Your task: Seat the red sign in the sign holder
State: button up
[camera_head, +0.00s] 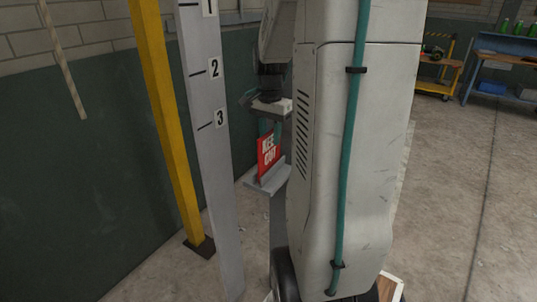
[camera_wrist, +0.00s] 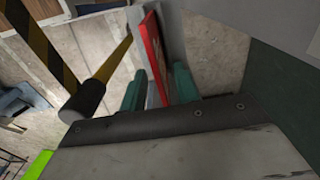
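The red sign (camera_head: 268,154) with white lettering stands roughly upright at the grey sign holder (camera_head: 262,187) in the head view. Its lower edge meets the holder; whether it is fully down in the slot I cannot tell. My gripper (camera_head: 271,130) is just above and behind the sign, pointing down. In the wrist view the sign (camera_wrist: 153,45) reaches between the two teal fingers of my gripper (camera_wrist: 159,88). The fingers stand apart, wider than the thin sign, with a gap showing on the left. The holder (camera_wrist: 173,35) shows beyond the sign, partly hidden.
A yellow post (camera_head: 165,110) and a grey numbered post (camera_head: 212,140) stand left of the sign, close to my arm. A dark green wall (camera_head: 90,180) is behind. The floor (camera_head: 470,200) at the right is clear up to a yellow cart (camera_head: 438,72) and a blue bench (camera_head: 490,75).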

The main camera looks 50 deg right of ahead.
aim_at(270, 154)
jog(key=shift+f, duration=1.2)
grip_shut()
jog(key=shift+r, duration=0.15)
